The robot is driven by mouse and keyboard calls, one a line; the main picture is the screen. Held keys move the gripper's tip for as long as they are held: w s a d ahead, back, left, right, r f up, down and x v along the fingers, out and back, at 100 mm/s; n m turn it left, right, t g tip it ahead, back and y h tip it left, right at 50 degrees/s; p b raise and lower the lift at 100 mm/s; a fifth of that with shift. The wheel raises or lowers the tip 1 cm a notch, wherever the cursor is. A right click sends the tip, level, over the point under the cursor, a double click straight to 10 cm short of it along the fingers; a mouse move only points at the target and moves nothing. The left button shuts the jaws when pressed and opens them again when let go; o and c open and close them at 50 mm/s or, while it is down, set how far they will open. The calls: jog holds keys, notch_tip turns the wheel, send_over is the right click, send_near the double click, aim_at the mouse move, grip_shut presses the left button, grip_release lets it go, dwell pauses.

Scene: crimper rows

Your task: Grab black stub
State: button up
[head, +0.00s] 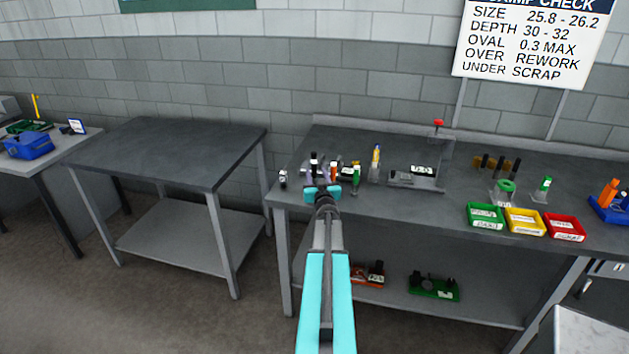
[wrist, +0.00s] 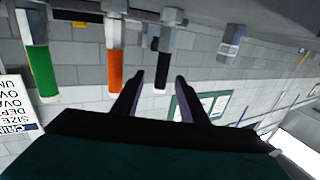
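The black stub (wrist: 162,52) shows in the wrist view, which is upside down, with a pale grey collar at one end. It lines up with the gap between my fingertips, and I cannot tell how far beyond them it is. In the head view it seems to be the black-topped piece (head: 313,158) near the bench's left end. My gripper (wrist: 160,76) has its two dark fingers apart with nothing held. In the head view my gripper (head: 322,190) is at the bench's front edge, just in front of the stub's group.
An orange stub (wrist: 115,62) stands beside the black one, and a green stub (wrist: 40,68) farther along. The grey bench (head: 425,212) also carries green (head: 486,216), yellow (head: 525,222) and red (head: 564,228) bins. An empty table (head: 170,150) stands to the left.

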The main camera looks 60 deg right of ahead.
aim_at(315, 169)
jog(key=shift+p+x, duration=1.05)
jog(key=shift+x, duration=1.45)
jog(key=shift+a, duration=0.1)
grip_shut()
